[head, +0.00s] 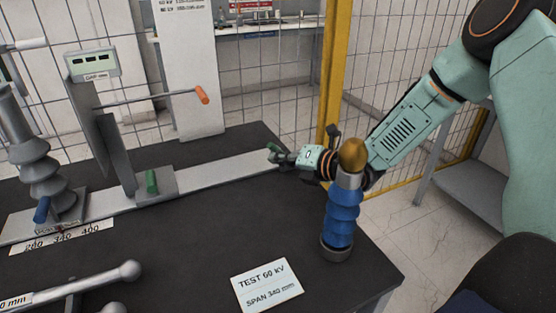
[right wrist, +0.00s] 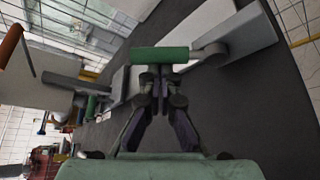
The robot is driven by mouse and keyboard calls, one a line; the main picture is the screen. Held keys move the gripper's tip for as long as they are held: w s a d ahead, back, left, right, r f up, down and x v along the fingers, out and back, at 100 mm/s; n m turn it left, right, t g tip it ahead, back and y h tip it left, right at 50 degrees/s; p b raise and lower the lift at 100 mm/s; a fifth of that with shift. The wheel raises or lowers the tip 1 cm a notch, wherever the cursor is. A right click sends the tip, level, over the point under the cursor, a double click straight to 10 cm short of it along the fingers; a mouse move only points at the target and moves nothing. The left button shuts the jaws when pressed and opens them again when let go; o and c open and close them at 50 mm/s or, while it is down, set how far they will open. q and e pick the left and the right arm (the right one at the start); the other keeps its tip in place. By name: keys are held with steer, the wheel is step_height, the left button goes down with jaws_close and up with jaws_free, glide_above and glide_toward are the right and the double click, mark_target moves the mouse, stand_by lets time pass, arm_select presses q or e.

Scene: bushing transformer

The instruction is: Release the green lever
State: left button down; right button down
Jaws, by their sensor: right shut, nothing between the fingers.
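A green lever (head: 152,182) stands upright on the grey sliding carriage (head: 170,198) on the rail. In the right wrist view, a green handle (right wrist: 160,55) on a grey pivot lies crosswise just ahead of my fingertips. A farther, smaller green piece (right wrist: 91,106) shows to its left. My right gripper (head: 281,155) is at the right end of the rail, beside a small green part that it partly hides. In the right wrist view my fingers (right wrist: 160,80) are shut and empty, close to the handle; contact cannot be told. My left gripper is not in view.
A blue ribbed insulator with a golden ball (head: 352,154) stands near my right wrist. A grey ribbed post (head: 42,160) with a blue lever (head: 42,210) stands at left. A test card (head: 267,285) and a ball-ended rod (head: 80,285) lie in front. Mesh fencing is behind.

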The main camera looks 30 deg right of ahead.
steer(key=shift+d, duration=0.1)
steer(key=shift+d+r+m+t+y, duration=0.3)
steer(key=shift+d+r+m+y, duration=0.1)
steer(key=shift+m, duration=0.3)
steer(key=m, duration=0.1)
steer(key=d+m+t+y, duration=0.1)
steer(key=shift+d+r+m+y, duration=0.25)
steer(key=shift+r+m+y, duration=0.05)
steer(key=shift+m, duration=0.1)
steer(key=shift+d+r+m+t, duration=0.15)
steer(key=shift+d+m+t, duration=0.1)
steer(key=shift+m+t, duration=0.05)
steer(key=shift+d, duration=0.15)
steer(key=shift+s+d+p, duration=0.1)
steer(key=shift+p, duration=0.2)
